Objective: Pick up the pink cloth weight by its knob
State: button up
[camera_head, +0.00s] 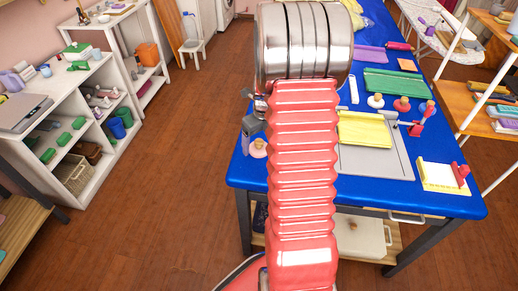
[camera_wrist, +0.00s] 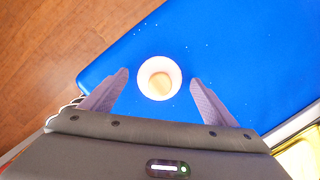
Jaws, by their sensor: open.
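The pink cloth weight (camera_head: 258,149) stands on the blue table (camera_head: 330,197) near its left edge, partly hidden by my arm in the head view. In the wrist view the weight (camera_wrist: 146,88) is a pale pink disc with a round, tan-looking knob (camera_wrist: 161,83) at its middle. My gripper (camera_wrist: 159,79) is open, and its two grey fingers appear on either side of the weight with visible gaps. In the head view my gripper (camera_head: 251,138) hangs just above the weight. I cannot tell the exact height gap.
Several other knobbed weights stand farther right, including a cream one (camera_head: 376,101) and a red one (camera_head: 401,104). A yellow cloth (camera_head: 364,129) lies on a grey board (camera_head: 377,162). A green cloth (camera_head: 397,84) lies behind. The blue surface around the pink weight looks clear.

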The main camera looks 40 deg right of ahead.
aim_at(259, 141)
jog(key=shift+w+f, duration=0.1)
jog(key=shift+f, duration=0.55)
jog(key=shift+c, duration=0.7)
jog(key=shift+r, duration=0.1)
jog(key=c, duration=1.5)
jog(key=shift+o, duration=0.2)
notch_tip(259, 141, up, 10)
